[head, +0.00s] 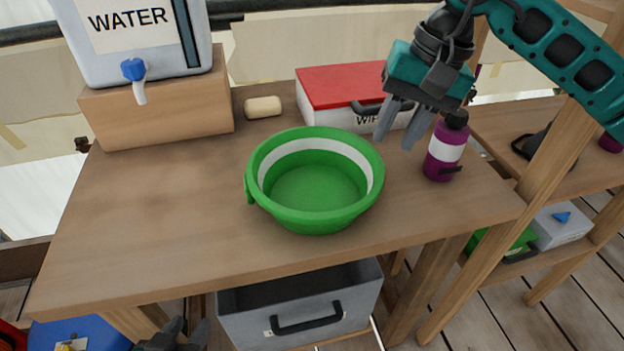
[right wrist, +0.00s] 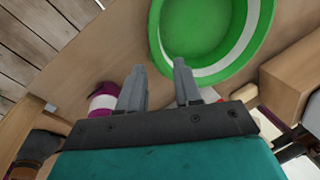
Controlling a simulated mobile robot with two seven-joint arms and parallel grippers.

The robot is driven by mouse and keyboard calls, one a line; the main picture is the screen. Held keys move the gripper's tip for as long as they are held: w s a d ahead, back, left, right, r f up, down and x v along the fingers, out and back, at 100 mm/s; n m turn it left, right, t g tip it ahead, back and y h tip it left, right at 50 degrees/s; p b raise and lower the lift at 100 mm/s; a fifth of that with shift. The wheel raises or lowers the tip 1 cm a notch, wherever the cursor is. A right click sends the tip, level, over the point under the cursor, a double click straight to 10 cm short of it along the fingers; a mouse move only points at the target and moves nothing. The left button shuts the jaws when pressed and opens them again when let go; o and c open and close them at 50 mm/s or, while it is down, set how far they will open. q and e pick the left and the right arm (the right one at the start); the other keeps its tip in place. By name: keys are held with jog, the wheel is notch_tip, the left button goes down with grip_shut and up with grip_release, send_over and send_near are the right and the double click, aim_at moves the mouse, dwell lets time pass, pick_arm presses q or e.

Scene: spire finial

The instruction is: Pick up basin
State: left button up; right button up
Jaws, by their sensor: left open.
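The green basin (head: 312,215) with a white inner band stands upright on the wooden table, and it looks empty. It also shows in the right wrist view (right wrist: 205,30). My right gripper (head: 396,135) is above the table, up and to the right of the basin in the head view, apart from it. In the right wrist view its two fingers (right wrist: 160,85) are spread with nothing between them, close to the basin's rim in the picture. My left gripper (head: 183,335) is low at the bottom edge of the head view, below the table's front edge, open and empty.
Behind are a red-lidded wipes box (head: 340,88), a soap bar (head: 263,107) and a water container (head: 135,40) on a wooden block (head: 160,112). The table's front left is clear (head: 150,230).

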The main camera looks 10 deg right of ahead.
aim_at(366, 182)
jog(key=x, duration=0.6)
jog(key=shift+s+a+b, duration=0.1)
jog(key=shift+s+b, duration=0.1)
jog(key=shift+b, duration=0.1)
jog(key=x, duration=0.5)
jog(key=shift+w+a+f+b, duration=0.1)
jog(key=shift+a+f+b, duration=0.1)
jog(key=shift+f+b, duration=0.1)
jog(key=shift+c, duration=0.6)
pick_arm(q)
jog(key=shift+s+f, duration=0.2)
jog(key=shift+f, duration=0.7)
pick_arm(e)
grip_shut()
